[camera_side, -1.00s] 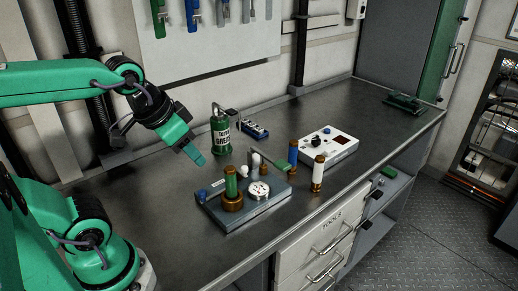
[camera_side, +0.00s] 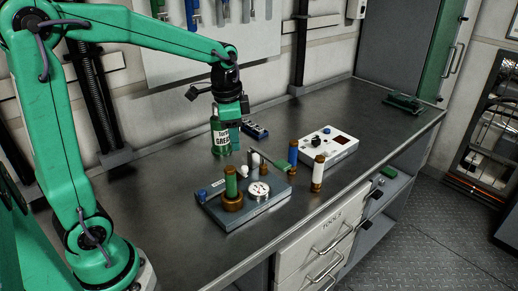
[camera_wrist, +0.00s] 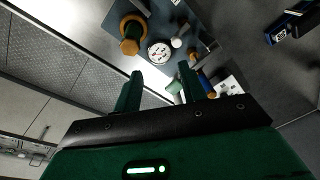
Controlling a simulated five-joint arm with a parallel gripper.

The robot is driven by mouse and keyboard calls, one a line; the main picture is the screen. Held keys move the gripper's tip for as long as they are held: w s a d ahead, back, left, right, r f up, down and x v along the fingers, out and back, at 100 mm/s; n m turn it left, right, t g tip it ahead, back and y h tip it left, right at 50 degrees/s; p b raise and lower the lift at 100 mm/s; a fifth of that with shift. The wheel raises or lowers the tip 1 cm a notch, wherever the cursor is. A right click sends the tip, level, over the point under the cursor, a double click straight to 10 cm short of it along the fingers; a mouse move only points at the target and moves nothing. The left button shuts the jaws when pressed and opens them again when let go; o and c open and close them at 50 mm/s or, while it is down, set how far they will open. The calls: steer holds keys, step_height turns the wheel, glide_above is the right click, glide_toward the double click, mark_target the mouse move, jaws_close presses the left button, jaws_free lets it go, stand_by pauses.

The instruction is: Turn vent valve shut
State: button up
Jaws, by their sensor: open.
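A grey chiller block (camera_side: 235,222) sits on the bench. It carries a green cylinder in a brass collar (camera_side: 232,188), a white dial gauge (camera_side: 259,190), small white knobs (camera_side: 244,170) and a blue-ended fitting (camera_side: 203,194) at its left. No part is legibly marked as the vent valve, so I cannot tell which it is. In the wrist view, the gauge (camera_wrist: 159,53) shows just beyond the gap between the fingertips (camera_wrist: 160,72).
A blue-banded cylinder (camera_side: 293,157) and a white-banded cylinder (camera_side: 318,175) stand right of the block. Beyond them is a white control box (camera_side: 340,149). A blue connector block (camera_side: 258,132) lies behind. The bench's far right (camera_side: 385,125) is largely clear.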

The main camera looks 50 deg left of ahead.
steer(key=m+g, duration=0.1)
steer(key=m, duration=0.1)
glide_above(245, 167)
step_height(245, 167, down, 5)
steer(key=shift+s+f, duration=0.1)
steer(key=shift+f, duration=0.05)
steer(key=shift+f, duration=3.9)
jaws_close()
